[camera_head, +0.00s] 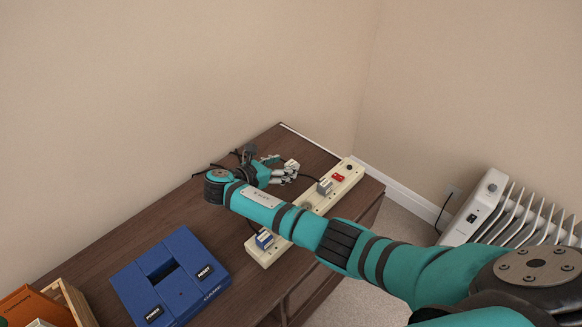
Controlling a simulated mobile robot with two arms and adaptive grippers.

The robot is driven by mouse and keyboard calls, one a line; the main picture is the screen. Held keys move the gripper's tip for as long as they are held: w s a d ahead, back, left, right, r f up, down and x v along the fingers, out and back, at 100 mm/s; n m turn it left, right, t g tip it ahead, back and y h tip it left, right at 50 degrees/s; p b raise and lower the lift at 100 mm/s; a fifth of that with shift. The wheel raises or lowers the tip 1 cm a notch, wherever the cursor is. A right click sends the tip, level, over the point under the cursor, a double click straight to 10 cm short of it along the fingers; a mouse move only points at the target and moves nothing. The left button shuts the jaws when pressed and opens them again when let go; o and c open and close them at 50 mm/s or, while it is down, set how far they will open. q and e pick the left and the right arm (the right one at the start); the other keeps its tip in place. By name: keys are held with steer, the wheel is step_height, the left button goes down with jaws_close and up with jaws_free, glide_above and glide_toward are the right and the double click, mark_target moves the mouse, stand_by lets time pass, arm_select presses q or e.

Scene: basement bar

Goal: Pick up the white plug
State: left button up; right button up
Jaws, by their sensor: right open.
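A small white plug (292,165) appears at the fingertips of my right gripper, on the far part of the dark wooden cabinet. My right gripper (284,171) is open, and its fingers point toward the plug. I cannot tell whether they touch it. The cream power strip (310,203) lies diagonally along the cabinet's right side, partly hidden by my right arm. A grey-white plug (325,186) sits on the strip near its red switch (338,177). A blue-and-white plug (264,239) sits at the strip's near end. My left gripper is out of view.
A dark plug (249,151) with black cable lies behind my right gripper, near the wall. A blue console (172,281) and a wooden crate (75,303) occupy the near left of the cabinet. A white radiator (491,205) stands on the floor at right.

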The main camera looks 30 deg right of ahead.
mark_target(294, 161)
steer(key=shift+x, duration=1.05)
steer(key=x, duration=0.3)
steer(key=shift+w+d+f, duration=0.1)
steer(key=shift+f, duration=0.2)
steer(key=shift+d, duration=0.1)
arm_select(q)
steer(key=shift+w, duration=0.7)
arm_select(e)
jaws_close()
